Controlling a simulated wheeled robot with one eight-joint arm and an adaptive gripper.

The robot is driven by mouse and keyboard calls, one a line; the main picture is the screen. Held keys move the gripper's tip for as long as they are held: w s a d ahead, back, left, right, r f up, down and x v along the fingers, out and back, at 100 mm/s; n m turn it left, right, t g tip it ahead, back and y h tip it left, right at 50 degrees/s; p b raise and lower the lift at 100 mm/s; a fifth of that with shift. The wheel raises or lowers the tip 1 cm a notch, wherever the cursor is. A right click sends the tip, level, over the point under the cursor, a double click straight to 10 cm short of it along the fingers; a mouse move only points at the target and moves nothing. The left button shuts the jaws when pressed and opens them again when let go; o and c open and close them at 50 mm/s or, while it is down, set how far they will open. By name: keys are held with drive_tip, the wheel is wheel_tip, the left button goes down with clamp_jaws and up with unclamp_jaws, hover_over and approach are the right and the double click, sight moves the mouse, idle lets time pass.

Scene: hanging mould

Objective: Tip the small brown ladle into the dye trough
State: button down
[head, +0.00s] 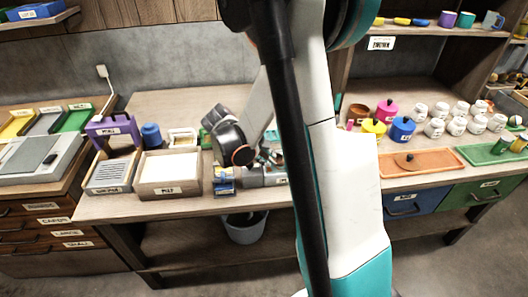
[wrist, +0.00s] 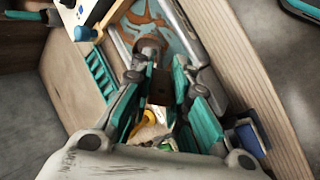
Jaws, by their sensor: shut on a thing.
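In the wrist view my gripper (wrist: 163,80) is shut on a small brown piece (wrist: 160,88), apparently the small brown ladle. Its bowl cannot be made out, nor whether it is level or tilted. Just beyond the fingertips lies the grey-walled dye trough (wrist: 207,78), with swirled teal and orange liquid (wrist: 150,30) in it. The gripper looks over or close to the trough's near part; the exact height is unclear. In the head view the trough (head: 262,179) shows on the bench at the middle, partly hidden by my arm.
A teal ribbed rack (wrist: 100,75) and a yellow item (wrist: 146,122) lie near the gripper. A blue item (wrist: 250,140) is at the right.

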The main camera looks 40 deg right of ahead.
drive_tip(key=shift+d+r+y+p, duration=0.1)
drive_tip(key=shift+r+y+p, duration=0.35)
drive_tip(key=shift+y, duration=0.45)
drive_tip(key=shift+f, duration=0.2)
drive_tip(key=shift+r+y, duration=0.1)
drive_tip(key=shift+y, duration=0.2)
drive_tip(key=shift+r+y+p, duration=0.35)
drive_tip(key=shift+y+p, duration=0.35)
drive_tip(key=shift+y, duration=0.2)
drive_tip(key=y, duration=0.2)
drive_tip(key=shift+r+y, duration=0.15)
drive_tip(key=shift+y, duration=0.15)
